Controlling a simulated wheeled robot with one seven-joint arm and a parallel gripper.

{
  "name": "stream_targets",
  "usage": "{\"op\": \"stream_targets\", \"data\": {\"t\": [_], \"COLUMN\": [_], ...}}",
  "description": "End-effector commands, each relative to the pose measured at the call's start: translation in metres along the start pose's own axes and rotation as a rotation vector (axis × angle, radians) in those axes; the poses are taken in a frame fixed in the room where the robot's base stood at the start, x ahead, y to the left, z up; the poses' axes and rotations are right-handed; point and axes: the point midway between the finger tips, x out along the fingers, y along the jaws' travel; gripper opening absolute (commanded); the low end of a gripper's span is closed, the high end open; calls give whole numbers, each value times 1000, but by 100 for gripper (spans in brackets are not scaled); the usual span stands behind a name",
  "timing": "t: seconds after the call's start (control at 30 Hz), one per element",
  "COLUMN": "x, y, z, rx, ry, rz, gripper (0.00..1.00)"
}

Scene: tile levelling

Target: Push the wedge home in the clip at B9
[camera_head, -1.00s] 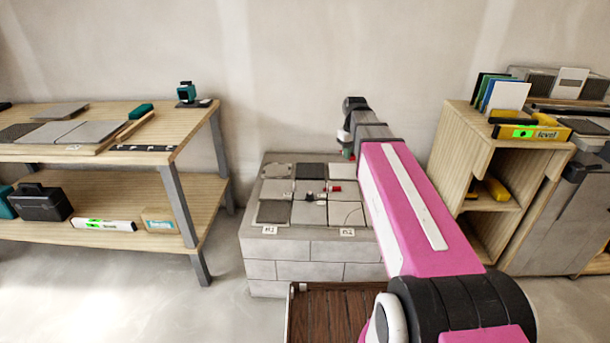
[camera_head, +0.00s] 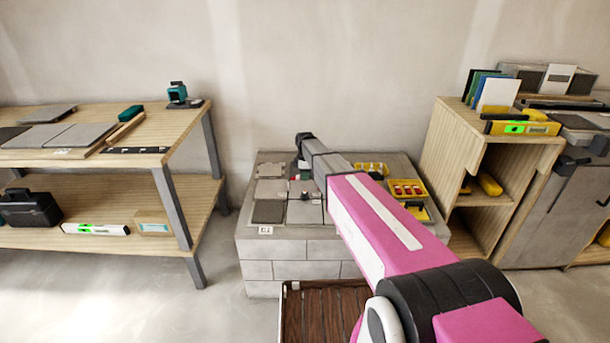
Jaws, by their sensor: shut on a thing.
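My gripper (camera_head: 302,174) is over the tiled block, at the end of my pink and grey arm. It is small and partly covered by my wrist. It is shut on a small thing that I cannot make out. A block (camera_head: 292,247) of grey bricks carries several tiles, among them a dark grey tile (camera_head: 268,211) and a pale tile (camera_head: 271,189). A small reddish spot shows beside the gripper, too small to identify. The clip at B9 and its wedge cannot be made out, and my arm covers part of the tiles.
Yellow trays stand on the block's right side; one (camera_head: 408,194) holds red pieces. A wooden bench (camera_head: 180,130) with tiles stands left. A wooden cabinet (camera_head: 455,150) with a yellow level (camera_head: 522,128) stands right. A slatted brown surface (camera_head: 315,315) lies in front.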

Motion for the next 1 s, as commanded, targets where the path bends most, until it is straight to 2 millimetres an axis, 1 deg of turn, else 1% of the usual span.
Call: {"op": "stream_targets", "data": {"t": [0.6,0.73,1.0], "x": [47,52,53], "y": [0,0,0], "z": [0,0,0], "rx": [3,3,3], "ry": [0,0,0], "rz": [-1,-1,0], "gripper": [3,3,3]}}
